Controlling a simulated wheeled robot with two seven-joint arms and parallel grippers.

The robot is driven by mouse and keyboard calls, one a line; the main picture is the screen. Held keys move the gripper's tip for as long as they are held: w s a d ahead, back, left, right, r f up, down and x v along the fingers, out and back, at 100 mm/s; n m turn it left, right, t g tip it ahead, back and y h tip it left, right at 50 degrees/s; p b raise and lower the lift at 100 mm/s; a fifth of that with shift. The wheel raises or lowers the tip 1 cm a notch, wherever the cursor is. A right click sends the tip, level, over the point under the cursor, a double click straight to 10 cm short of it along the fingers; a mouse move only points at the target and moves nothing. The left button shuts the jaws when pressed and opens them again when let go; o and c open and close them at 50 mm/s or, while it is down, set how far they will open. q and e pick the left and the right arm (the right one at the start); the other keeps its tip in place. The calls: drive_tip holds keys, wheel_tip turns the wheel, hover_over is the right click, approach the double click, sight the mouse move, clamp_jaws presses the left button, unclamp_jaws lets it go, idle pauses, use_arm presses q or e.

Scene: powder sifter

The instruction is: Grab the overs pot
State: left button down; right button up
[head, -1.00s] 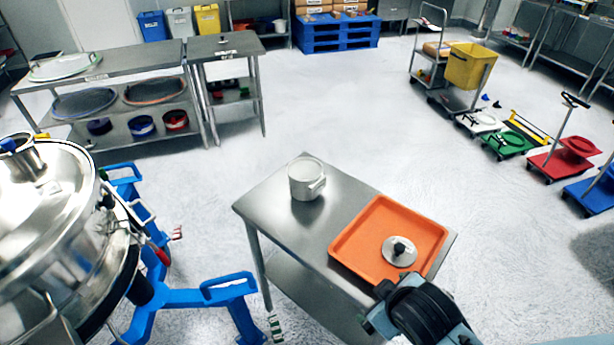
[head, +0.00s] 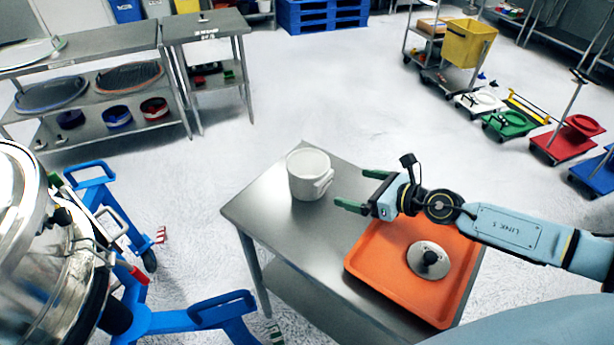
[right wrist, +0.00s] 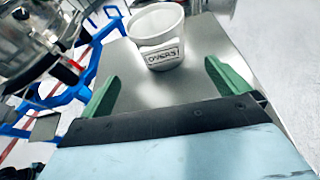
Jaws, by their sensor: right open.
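The overs pot (head: 308,175) is a white open pot with a handle on its right side. It stands upright on the left part of the steel table (head: 268,212). In the right wrist view the pot (right wrist: 158,32) shows a label reading "OVERS". My right gripper (head: 352,189) is to the right of the pot, its green fingers apart and pointing at it. In the right wrist view the gripper (right wrist: 160,88) has bare table between its fingers, and the pot is beyond the tips, not touched. My left gripper is not in view.
An orange tray (head: 378,278) lies on the table's right part, under my right arm, with a round metal lid (head: 429,260) on it. A steel sifter (head: 30,255) on a blue wheeled frame (head: 180,318) stands at the left. Open floor lies behind the table.

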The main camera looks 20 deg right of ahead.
sight(326, 183)
drive_tip(key=shift+w+d+f+n, duration=0.15)
drive_tip(key=shift+w+f+n, duration=0.1)
drive_tip(key=shift+f+n, duration=0.1)
drive_tip(key=x, duration=0.6)
drive_tip(key=shift+w+a+f, duration=0.15)
drive_tip(key=shift+a+f, duration=0.05)
drive_tip(key=shift+a, duration=0.05)
drive_tip(key=shift+w+a+f, duration=0.2)
drive_tip(key=shift+w+a, duration=0.05)
drive_tip(key=shift+w, duration=0.15)
drive_tip(key=x, duration=0.1)
drive_tip(key=b+x, duration=0.1)
drive_tip(key=x, duration=0.1)
drive_tip(key=b+x, duration=0.1)
drive_tip(key=x, duration=0.1)
drive_tip(key=shift+s+f, duration=0.1)
drive_tip(key=shift+f, duration=0.15)
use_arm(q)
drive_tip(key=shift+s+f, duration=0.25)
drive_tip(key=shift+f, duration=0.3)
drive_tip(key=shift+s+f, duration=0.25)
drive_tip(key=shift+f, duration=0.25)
use_arm(e)
drive_tip(key=shift+r, duration=0.1)
drive_tip(key=c, duration=0.7)
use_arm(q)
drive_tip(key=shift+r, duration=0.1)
use_arm(e)
drive_tip(key=shift+r, duration=0.1)
